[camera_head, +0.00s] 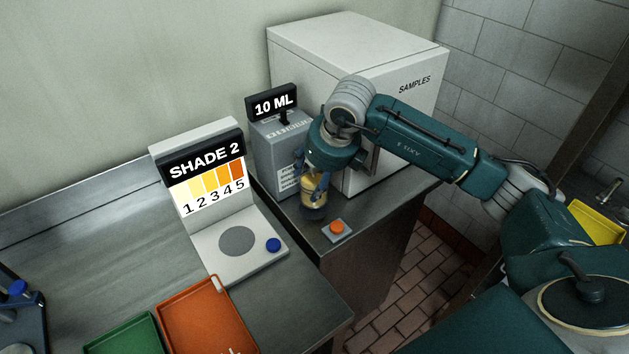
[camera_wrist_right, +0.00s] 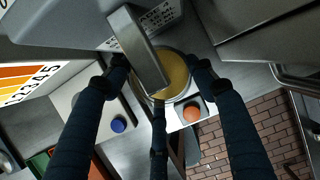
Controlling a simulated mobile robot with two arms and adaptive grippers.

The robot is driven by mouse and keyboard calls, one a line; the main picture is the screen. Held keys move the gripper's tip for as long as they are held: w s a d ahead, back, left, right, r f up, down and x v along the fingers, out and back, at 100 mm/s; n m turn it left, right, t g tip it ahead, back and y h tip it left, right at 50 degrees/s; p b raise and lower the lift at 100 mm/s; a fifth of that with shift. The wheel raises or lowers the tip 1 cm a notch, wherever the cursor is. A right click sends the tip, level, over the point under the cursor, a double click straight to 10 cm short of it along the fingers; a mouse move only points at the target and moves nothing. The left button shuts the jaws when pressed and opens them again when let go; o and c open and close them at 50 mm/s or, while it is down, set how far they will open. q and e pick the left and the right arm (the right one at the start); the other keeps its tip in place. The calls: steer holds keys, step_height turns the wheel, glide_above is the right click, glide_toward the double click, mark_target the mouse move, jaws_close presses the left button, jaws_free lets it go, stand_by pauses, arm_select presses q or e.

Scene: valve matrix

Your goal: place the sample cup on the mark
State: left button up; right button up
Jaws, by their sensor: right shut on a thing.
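The sample cup (camera_head: 308,193) is clear and holds yellow liquid. It stands upright in front of the 10 ML dispenser (camera_head: 272,150). My right gripper (camera_head: 315,184) is shut around the cup's sides. In the right wrist view the cup (camera_wrist_right: 177,84) sits between the fingers, and a grey bar of the dispenser covers part of its top. I cannot tell whether its bottom touches the counter. A grey round mark (camera_head: 236,241) lies bare on the white plate of the SHADE 2 reader (camera_head: 205,164), left of the cup.
An orange button (camera_head: 337,227) is on the counter close to the cup. A blue button (camera_head: 273,245) is beside the mark. The SAMPLES cabinet (camera_head: 400,70) stands behind my right arm. Orange (camera_head: 205,318) and green (camera_head: 125,336) trays lie in front of the reader.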

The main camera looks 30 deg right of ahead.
steer(key=shift+w+f, duration=0.1)
steer(key=shift+w, duration=0.1)
step_height(320, 180, down, 2)
steer(key=shift+s+f+p, duration=0.1)
steer(key=shift+f+p, duration=0.05)
steer(key=shift+p, duration=0.7)
steer(key=shift+f, duration=0.45)
steer(key=shift+f, duration=0.15)
steer(key=o, duration=1.3)
steer(key=shift+f, duration=0.1)
steer(key=o, duration=0.5)
